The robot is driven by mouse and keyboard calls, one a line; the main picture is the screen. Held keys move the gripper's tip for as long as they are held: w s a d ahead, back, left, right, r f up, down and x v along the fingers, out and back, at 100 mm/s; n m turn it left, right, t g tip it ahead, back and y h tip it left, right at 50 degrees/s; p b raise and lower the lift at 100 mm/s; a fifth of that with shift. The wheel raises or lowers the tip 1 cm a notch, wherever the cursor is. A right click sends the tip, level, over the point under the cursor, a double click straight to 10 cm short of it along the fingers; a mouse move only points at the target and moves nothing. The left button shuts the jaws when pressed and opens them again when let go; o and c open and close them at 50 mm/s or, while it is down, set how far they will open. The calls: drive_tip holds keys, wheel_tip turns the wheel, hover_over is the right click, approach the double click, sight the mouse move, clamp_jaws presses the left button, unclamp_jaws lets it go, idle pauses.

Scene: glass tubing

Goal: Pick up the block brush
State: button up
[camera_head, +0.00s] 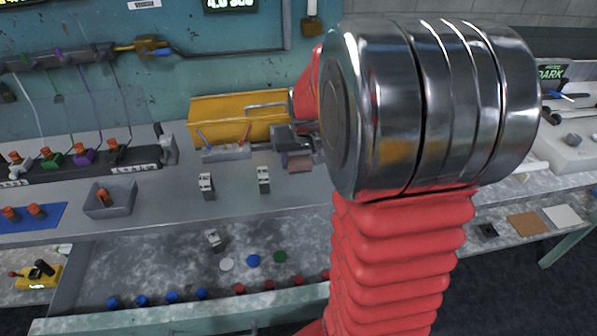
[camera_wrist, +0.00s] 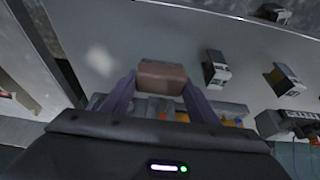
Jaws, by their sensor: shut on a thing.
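The block brush shows as a small brown block (camera_wrist: 162,78) between the two purple-grey fingers of my gripper (camera_wrist: 161,84) in the wrist view. The fingers press on its two opposite sides. In the head view the brush (camera_head: 299,164) shows just below my gripper (camera_head: 297,153), over the grey upper bench (camera_head: 225,192), left of my large metal arm joint. I cannot tell whether its underside touches the bench. My arm hides what is to the right of it.
Two small white-and-dark blocks (camera_head: 206,185) (camera_head: 264,179) stand on the bench left of the brush. A yellow bin (camera_head: 236,116) and a grey holder with pens (camera_head: 226,153) are behind. A grey tray (camera_head: 110,199) sits further left.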

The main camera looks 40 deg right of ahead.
drive_tip(key=shift+r, duration=1.35)
drive_tip(key=o, duration=0.6)
drive_tip(key=shift+c, duration=0.2)
drive_tip(key=c, duration=0.3)
drive_tip(key=shift+a, duration=0.1)
drive_tip(key=shift+c, duration=0.3)
